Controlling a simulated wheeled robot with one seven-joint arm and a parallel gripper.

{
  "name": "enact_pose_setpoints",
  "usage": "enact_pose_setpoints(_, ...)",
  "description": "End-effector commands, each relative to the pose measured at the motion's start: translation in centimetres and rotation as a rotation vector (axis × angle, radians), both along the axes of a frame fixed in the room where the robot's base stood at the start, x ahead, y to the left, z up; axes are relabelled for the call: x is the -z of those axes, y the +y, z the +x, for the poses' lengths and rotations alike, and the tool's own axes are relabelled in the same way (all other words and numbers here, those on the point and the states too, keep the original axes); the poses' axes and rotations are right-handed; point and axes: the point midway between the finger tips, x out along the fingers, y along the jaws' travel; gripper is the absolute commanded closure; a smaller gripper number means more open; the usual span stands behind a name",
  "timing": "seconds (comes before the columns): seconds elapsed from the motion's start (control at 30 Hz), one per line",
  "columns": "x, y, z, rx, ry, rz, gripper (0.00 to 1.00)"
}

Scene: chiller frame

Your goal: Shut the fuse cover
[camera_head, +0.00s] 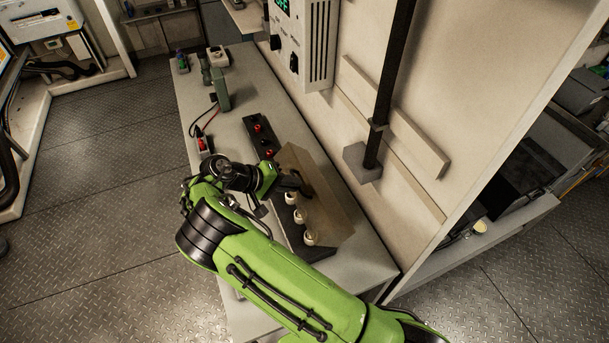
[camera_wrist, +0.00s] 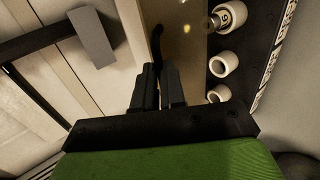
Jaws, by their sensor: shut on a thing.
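The fuse cover (camera_head: 322,205) is a brownish, see-through panel. It stands raised and tilted along the wall side of a black fuse base (camera_head: 318,252), so the white round fuses (camera_head: 300,216) are exposed. In the wrist view the cover (camera_wrist: 188,45) is a tan strip beside several white fuses (camera_wrist: 223,64). My gripper (camera_head: 301,187) reaches over the base to the cover. In the wrist view my gripper (camera_wrist: 162,72) has its fingers close together on a dark curved piece at the cover's edge, which looks like its handle.

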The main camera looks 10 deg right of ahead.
Motion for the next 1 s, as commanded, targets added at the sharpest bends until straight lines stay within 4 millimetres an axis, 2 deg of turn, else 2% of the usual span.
enact_pose_setpoints(0.03,0.7,0.8,0.0,-0.009,-0.019,-0.046,1.00)
enact_pose_setpoints(0.5,6.1,5.3,-1.3,-0.001,-0.011,-0.028,1.00)
enact_pose_setpoints(1.0,10.4,7.3,-2.1,0.001,0.000,-0.029,1.00)
